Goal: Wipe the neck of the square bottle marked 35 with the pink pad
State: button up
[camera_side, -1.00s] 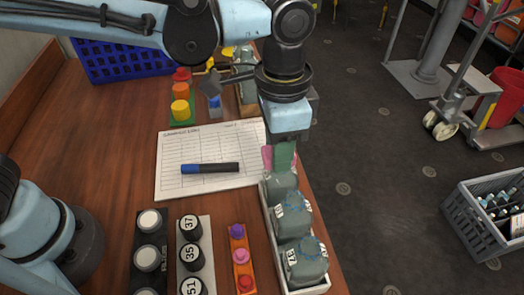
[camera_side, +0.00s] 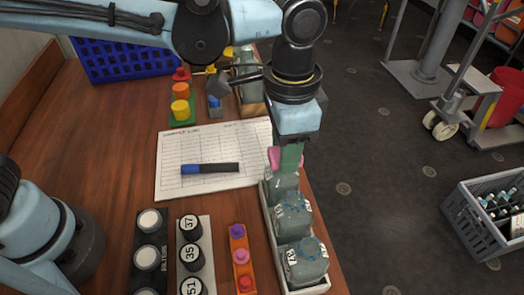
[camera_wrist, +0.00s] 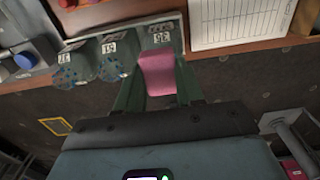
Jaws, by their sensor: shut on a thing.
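My gripper (camera_side: 286,157), with green fingers, is shut on the pink pad (camera_side: 274,155). The pad (camera_wrist: 158,78) also shows between the fingers in the wrist view. The pad is at the top of the farthest grey-green square bottle (camera_side: 284,183) in the white tray. The fingers and pad hide most of this bottle's neck, and I cannot tell whether the pad touches it. Its label (camera_wrist: 162,38) shows in the wrist view, turned and too small to read surely. A middle bottle (camera_side: 293,218) and a nearest bottle (camera_side: 305,262) stand in the same tray.
Left of the tray are an orange rack (camera_side: 239,258) with coloured knobs, a grey rack of numbered black caps (camera_side: 190,253) and a dark rack (camera_side: 150,250). A log sheet (camera_side: 200,148) with a blue marker (camera_side: 210,168) lies behind. The tray stands along the table's right edge.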

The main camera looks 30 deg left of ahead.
dwell(0.3)
jog(key=shift+w+a, duration=0.25)
jog(key=shift+f, duration=0.1)
jog(key=shift+w+d, duration=0.3)
dwell(0.3)
jog(key=shift+f, duration=0.1)
jog(key=shift+s+a, duration=0.65)
jog(key=shift+w, duration=0.1)
